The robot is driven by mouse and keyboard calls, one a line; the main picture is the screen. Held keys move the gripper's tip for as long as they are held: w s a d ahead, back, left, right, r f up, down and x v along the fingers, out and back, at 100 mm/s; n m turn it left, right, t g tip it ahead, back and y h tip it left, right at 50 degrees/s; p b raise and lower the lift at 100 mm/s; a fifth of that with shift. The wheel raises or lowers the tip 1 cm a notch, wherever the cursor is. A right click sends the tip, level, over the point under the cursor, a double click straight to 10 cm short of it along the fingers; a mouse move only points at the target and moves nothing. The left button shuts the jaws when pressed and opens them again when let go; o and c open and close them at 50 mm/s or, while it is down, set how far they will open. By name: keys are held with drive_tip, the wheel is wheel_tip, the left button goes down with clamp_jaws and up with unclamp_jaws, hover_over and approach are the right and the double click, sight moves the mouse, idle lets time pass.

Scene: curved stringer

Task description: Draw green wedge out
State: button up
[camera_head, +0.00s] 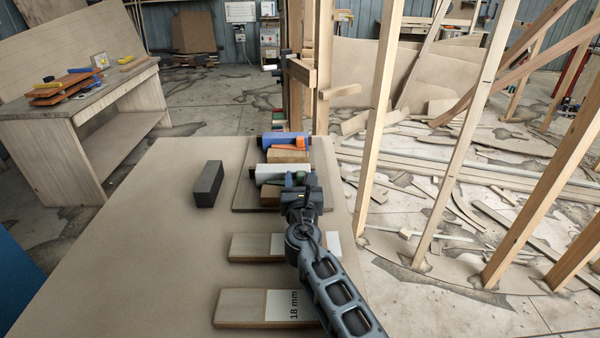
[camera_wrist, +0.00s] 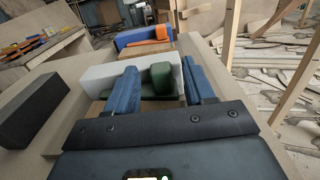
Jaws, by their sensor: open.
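The green wedge (camera_wrist: 162,80) stands against a long white block (camera_wrist: 98,78) on a wooden board, with a lower dark green part (camera_wrist: 145,90) beside it. In the head view the white block (camera_head: 270,173) shows, and the wedge is mostly covered by my gripper. My gripper (camera_wrist: 159,72) is open. Its two blue fingers reach over the board, one on each side of the green wedge, with the right finger closer to it. I cannot tell whether either finger touches it.
Behind are a wooden block (camera_head: 287,156), a blue block (camera_head: 272,138) and an orange wedge (camera_head: 301,143). A dark block (camera_head: 208,184) stands to the left. Two labelled wooden pieces (camera_head: 240,306) lie nearer. Upright timbers (camera_head: 378,120) rise on the right. The table's left side is clear.

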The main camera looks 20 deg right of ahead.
drive_tip(key=shift+w, duration=0.15)
drive_tip(key=shift+d, duration=0.1)
clamp_jaws()
idle(0.3)
